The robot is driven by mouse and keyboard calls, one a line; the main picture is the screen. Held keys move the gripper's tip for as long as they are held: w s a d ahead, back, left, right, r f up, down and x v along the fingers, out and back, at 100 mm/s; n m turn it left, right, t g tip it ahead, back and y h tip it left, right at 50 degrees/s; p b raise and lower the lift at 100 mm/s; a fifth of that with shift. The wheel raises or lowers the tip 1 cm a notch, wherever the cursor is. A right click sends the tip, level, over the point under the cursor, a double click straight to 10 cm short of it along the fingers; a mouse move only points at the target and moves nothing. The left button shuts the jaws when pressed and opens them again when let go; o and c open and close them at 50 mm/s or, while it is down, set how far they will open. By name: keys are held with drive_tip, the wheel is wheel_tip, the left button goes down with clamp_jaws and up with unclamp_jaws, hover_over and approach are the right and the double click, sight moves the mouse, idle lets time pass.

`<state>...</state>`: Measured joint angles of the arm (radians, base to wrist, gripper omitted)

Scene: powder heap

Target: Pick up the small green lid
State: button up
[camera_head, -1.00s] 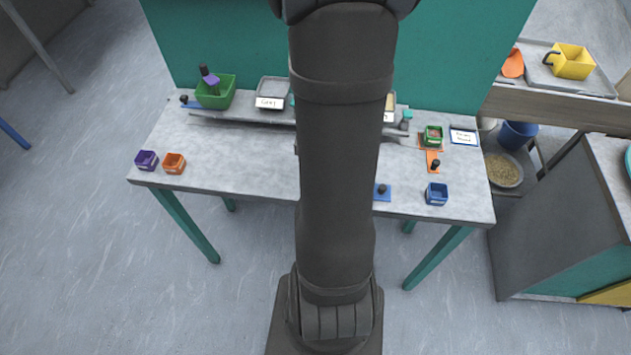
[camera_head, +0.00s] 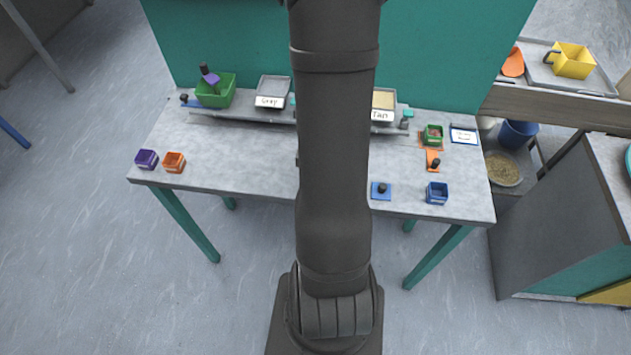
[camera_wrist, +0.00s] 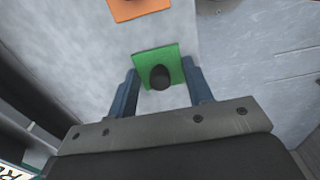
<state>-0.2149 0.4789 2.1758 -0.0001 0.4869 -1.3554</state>
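The small green lid (camera_wrist: 149,55) lies flat on the grey tabletop in the wrist view. It is square with a round black knob (camera_wrist: 159,77) on top. My gripper (camera_wrist: 161,68) is open, with one blue-grey finger on each side of the lid. The frame does not show whether the fingers touch it or how high they are above the table. In the head view my own arm covers the middle of the table, and I cannot see the green lid or the gripper there.
An orange piece (camera_wrist: 138,8) lies beyond the lid. On the table (camera_head: 250,170) stand a purple box (camera_head: 147,159), an orange box (camera_head: 174,162), a blue lid (camera_head: 381,191), a blue box (camera_head: 437,193) and a small green box (camera_head: 433,133). A green bin (camera_head: 216,97) stands at the back left.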

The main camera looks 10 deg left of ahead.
drive_tip(key=shift+r, duration=0.1)
drive_tip(key=shift+r, duration=0.75)
wheel_tip(320, 180, up, 3)
drive_tip(key=shift+f, duration=0.1)
drive_tip(key=s+d+r, duration=0.4)
drive_tip(key=d+r, duration=0.2)
drive_tip(key=d, duration=0.5)
drive_tip(key=w+d+r, duration=0.1)
drive_tip(key=w+d, duration=0.4)
drive_tip(key=w, duration=0.3)
drive_tip(key=w+d+r, duration=0.2)
drive_tip(key=w+d, duration=0.3)
drive_tip(key=w, duration=0.3)
drive_tip(key=w+d+f, duration=0.2)
drive_tip(key=w+d, duration=0.6)
drive_tip(key=d, duration=0.2)
drive_tip(key=shift+s+d+f, duration=0.1)
drive_tip(key=shift+s+f, duration=0.05)
drive_tip(key=shift+f, duration=1.4)
drive_tip(key=shift+s+d+f, duration=0.1)
drive_tip(key=shift+f, duration=1.45)
drive_tip(key=shift+f, duration=0.5)
